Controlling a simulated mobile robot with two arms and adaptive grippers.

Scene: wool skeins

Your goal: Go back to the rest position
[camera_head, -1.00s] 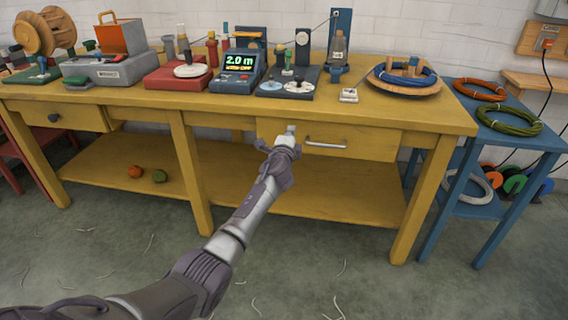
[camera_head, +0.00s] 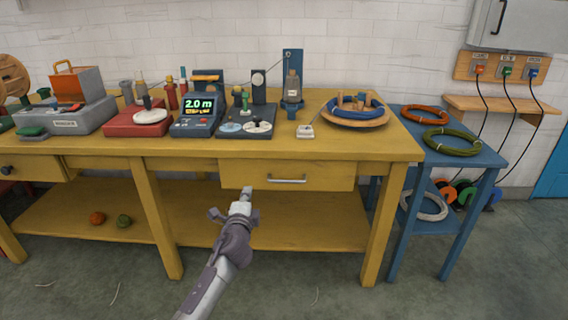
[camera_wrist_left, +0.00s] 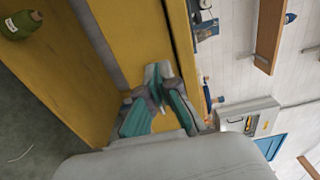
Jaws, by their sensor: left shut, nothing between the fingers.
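My left gripper (camera_head: 246,192) is in front of the yellow workbench (camera_head: 110,148), just below and left of the silver handle (camera_head: 287,180) of its drawer (camera_head: 330,174). The drawer looks closed. In the left wrist view the fingers of my left gripper (camera_wrist_left: 158,72) are together at the tips and hold nothing. The yellow bench front (camera_wrist_left: 112,40) is close beyond them; I cannot tell whether they touch it. My right gripper is in no view.
The benchtop holds a display unit (camera_head: 198,115), a red device (camera_head: 137,122) and a round wooden tray (camera_head: 362,120) with a blue coil. A blue side table (camera_head: 480,158) stands at right. The floor in front is clear.

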